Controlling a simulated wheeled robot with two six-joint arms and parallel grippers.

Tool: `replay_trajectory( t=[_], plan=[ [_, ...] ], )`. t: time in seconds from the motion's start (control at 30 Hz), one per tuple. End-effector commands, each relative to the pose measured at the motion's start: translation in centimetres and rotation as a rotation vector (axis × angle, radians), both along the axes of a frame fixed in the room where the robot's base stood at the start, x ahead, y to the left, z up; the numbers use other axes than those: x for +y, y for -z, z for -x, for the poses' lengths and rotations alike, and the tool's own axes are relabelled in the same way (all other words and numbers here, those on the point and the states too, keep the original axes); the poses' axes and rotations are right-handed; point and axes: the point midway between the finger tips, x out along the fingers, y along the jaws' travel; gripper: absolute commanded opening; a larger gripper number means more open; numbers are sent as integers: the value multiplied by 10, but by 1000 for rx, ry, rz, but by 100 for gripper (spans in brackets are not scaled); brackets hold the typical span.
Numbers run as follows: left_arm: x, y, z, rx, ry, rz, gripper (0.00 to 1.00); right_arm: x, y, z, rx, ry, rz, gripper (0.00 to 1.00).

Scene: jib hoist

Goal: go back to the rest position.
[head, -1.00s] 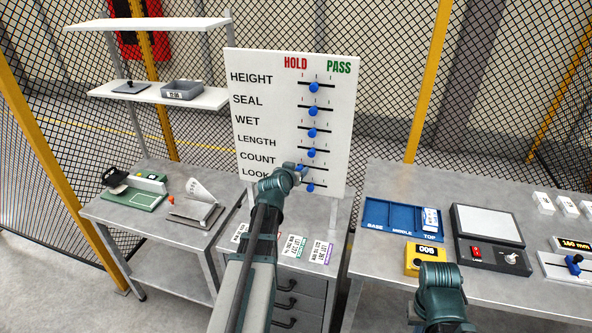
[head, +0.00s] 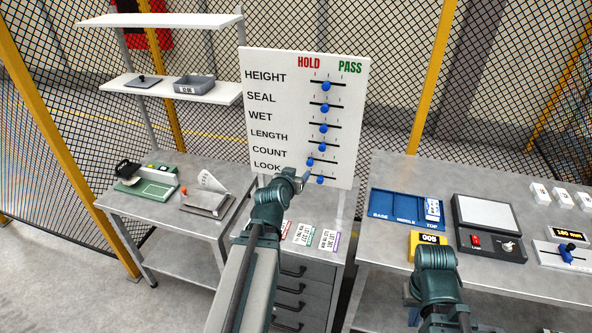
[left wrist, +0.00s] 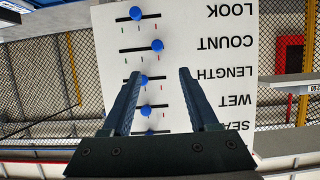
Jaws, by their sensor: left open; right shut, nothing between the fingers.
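A white board (head: 258,60) stands in the middle, with blue slider knobs in rows from HEIGHT to LOOK under HOLD and PASS. The COUNT knob (head: 310,161) sits towards HOLD; the LOOK knob (head: 320,180) and the others sit near mid-slot. My left gripper (head: 305,179) is in front of the board's lower part, open and empty. In the left wrist view, its spread fingers (left wrist: 160,85) face the board upside down, and the COUNT knob (left wrist: 157,46) is beyond the tips, apart. My right gripper (head: 437,262) is low in front of the right table, shut; its fingertips are mostly hidden.
The right table (head: 390,170) holds a blue tray (head: 380,203), a yellow counter (head: 420,250) and a scale (head: 487,215). A left table (head: 130,205) and shelves (head: 190,27) stand at the left. Drawers (head: 300,270) with labels on top stand below the board. Mesh fencing encloses the back.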

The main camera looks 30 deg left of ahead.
Motion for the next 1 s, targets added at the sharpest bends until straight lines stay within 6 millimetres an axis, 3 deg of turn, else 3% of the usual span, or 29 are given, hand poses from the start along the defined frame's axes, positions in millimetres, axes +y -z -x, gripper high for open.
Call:
replay_trajectory(
  t=[0.37, 0.47, 0.57, 0.73, 0.9, 1.0],
  plan=[
    [0, 1, -1, 0, 1, 0, 60, 0, 1, 0, 0, 0, 0, 0],
    [-10, 7, -2, 20, 19, 7, 60, 0, 3, 0, 0, 0, 0, 0],
    [-43, 28, -4, 92, 83, 24, 60, 0, 9, 0, 0, -1, 0, 0],
    [-141, 92, 11, 347, 260, 62, 60, 0, 27, 0, 0, -2, 1, 0],
    [-234, 155, 64, 679, 403, 42, 60, 0, 46, 0, 0, -3, 1, 0],
    [-270, 181, 104, 867, 444, 2, 60, 0, 56, 0, 0, -4, 1, 0]
  ],
)
